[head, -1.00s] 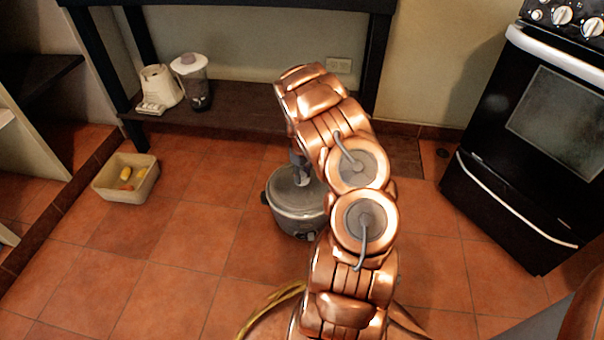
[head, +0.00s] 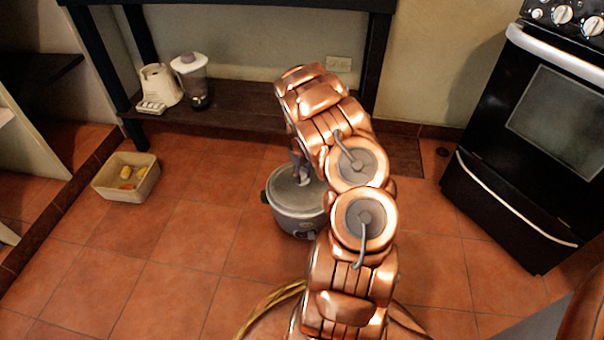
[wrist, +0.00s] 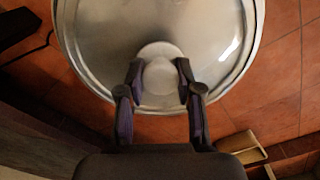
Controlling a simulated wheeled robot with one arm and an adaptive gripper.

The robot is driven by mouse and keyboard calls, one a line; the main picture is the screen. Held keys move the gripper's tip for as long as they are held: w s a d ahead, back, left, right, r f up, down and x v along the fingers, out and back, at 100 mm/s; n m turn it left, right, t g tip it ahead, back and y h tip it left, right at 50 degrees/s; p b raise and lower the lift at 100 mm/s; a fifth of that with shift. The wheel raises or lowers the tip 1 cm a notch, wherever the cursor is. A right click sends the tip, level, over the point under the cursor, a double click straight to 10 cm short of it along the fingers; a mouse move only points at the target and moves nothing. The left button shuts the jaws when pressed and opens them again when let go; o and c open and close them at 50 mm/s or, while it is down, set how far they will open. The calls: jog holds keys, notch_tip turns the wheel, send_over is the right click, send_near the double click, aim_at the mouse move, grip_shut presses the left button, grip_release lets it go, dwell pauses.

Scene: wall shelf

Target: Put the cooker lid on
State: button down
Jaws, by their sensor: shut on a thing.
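The grey cooker (head: 299,215) stands on the tiled floor in the head view, partly hidden behind my copper arm. The round metal lid (head: 290,190) is over the cooker's top; from here it looks roughly level and at the rim, but I cannot tell whether it is fully seated. In the wrist view the lid (wrist: 205,40) fills the upper middle, with its pale round knob (wrist: 160,88) near its lower part. My gripper (wrist: 160,82) has its two dark fingers on either side of the knob, shut on it. In the head view the fingertips are mostly hidden by my arm.
A beige bin (head: 126,180) with yellow and orange items stands on the floor at left. A blender (head: 192,80) and a white appliance (head: 160,86) are on the low shelf (head: 235,108) behind. A black oven (head: 530,130) is at right. Floor left of the cooker is clear.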

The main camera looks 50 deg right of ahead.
jog(key=shift+f, duration=0.1)
dwell(0.3)
jog(key=c, duration=0.7)
grip_release()
notch_tip(320, 180, up, 12)
dwell(1.0)
